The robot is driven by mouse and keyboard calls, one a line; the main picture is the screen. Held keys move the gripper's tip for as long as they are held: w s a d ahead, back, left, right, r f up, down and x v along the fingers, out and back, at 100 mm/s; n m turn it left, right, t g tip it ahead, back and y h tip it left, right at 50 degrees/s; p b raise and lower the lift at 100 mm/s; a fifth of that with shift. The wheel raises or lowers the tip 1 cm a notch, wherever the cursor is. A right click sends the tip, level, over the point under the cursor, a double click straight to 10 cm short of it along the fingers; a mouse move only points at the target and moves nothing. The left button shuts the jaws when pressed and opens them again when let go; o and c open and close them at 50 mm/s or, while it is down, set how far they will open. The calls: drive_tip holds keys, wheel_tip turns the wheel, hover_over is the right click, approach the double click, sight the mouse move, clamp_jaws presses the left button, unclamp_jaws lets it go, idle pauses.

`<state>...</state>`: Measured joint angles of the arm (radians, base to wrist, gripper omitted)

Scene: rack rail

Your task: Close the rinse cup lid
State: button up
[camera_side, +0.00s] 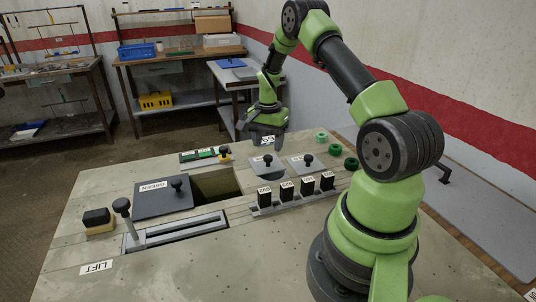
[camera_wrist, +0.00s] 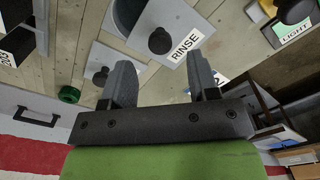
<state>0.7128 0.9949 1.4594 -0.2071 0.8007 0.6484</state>
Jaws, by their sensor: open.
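The rinse cup lid (camera_side: 261,159) is a light grey plate with a black knob, on the bench top. In the wrist view the lid (camera_wrist: 178,22) carries a RINSE label, and its knob (camera_wrist: 160,41) lies just beyond my fingers. A round dark opening (camera_wrist: 126,14), apparently the rinse cup, shows beside the lid, partly uncovered. In the side view it appears as a grey patch (camera_side: 271,174) on the near side of the lid. My gripper (camera_side: 266,140) is open and empty, above and behind the lid; its two fingers show apart in the wrist view (camera_wrist: 160,66).
A second lid (camera_side: 299,168) with a black knob sits to the right. Several black labelled blocks (camera_side: 294,188) stand in front. Green rings (camera_side: 336,150) lie right. The GREEN plate (camera_side: 163,201), an open pit (camera_side: 217,185) and a lever (camera_side: 123,207) are left.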

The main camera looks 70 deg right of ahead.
sight(268, 156)
drive_tip(key=shift+f, duration=2.2)
